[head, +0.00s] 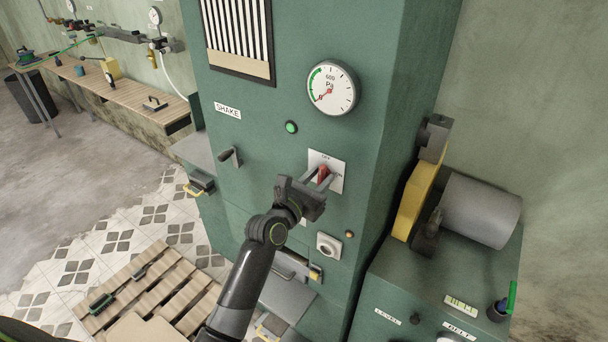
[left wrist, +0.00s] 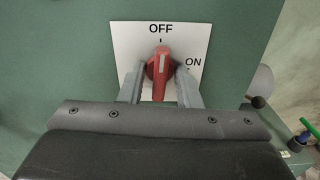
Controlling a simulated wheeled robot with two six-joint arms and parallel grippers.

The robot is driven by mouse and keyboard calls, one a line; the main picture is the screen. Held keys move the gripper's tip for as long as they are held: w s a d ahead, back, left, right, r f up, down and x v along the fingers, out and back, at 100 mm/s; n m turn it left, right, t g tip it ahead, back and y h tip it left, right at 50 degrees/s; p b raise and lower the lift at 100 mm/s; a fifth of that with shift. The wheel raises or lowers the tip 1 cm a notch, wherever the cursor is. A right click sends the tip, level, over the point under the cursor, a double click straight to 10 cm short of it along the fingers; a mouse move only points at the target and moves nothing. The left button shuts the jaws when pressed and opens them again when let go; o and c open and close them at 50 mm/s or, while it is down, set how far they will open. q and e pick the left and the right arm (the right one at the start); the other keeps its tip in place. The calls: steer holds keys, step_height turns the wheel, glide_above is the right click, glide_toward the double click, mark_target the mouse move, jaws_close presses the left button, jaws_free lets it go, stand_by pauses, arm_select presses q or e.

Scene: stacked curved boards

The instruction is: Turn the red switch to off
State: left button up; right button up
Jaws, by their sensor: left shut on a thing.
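The red switch (head: 323,173) sits on a white plate (head: 337,162) on the front of the tall green cabinet. In the left wrist view the red switch (left wrist: 161,72) stands upright, its white line in line with the mark under OFF on the plate (left wrist: 198,38). The word ON is to the right of the switch. My left gripper (head: 319,177) is at the plate with one finger on each side of the handle, shut on it. In the left wrist view the fingers (left wrist: 160,78) partly cover the plate's lower part. My right gripper is not in view.
A pressure gauge (head: 332,88) and a green button (head: 291,127) are above the switch. A grey lever (head: 229,156) sticks out to the left. A lower green machine (head: 440,270) with a grey cylinder stands at right.

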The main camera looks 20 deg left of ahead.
arm_select(q)
steer(key=o, duration=0.6)
steer(key=shift+a, duration=0.1)
steer(key=shift+s, duration=0.15)
steer(key=v, duration=0.6)
steer(key=shift+s, duration=0.3)
